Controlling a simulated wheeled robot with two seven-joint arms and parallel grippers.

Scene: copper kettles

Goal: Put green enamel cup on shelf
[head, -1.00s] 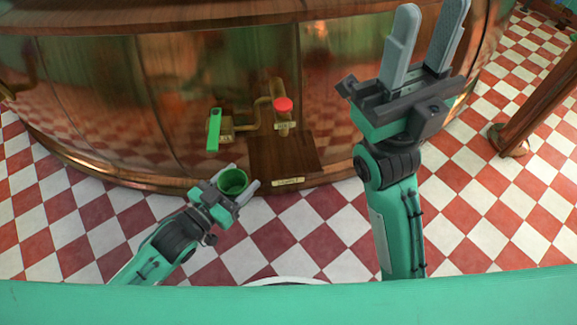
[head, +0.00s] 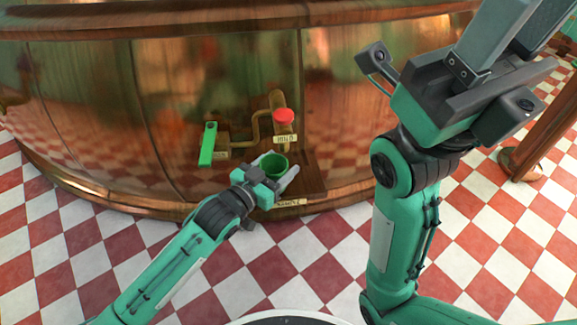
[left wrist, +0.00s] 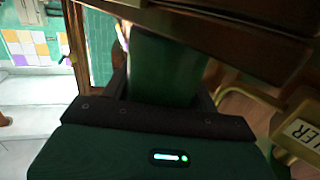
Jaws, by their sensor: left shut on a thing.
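The green enamel cup (head: 273,163) is upright in the head view, its open mouth facing up. My left gripper (head: 276,171) is shut on it, one finger on each side. In the left wrist view the cup (left wrist: 165,68) fills the space between the fingers. The wooden shelf (head: 313,180) juts from the copper kettle below the red knob, and the cup overlaps it in the head view. I cannot tell whether the cup touches it. My right gripper (head: 518,35) is raised at the upper right, fingers apart and empty, tips cut off by the frame.
The copper kettle (head: 90,110) curves across the back. Above the shelf are a red knob (head: 284,116) and brass piping (head: 258,125); a green lever (head: 208,145) hangs to the left. A wooden post (head: 545,125) stands at the right. The checkered floor (head: 130,235) in front is clear.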

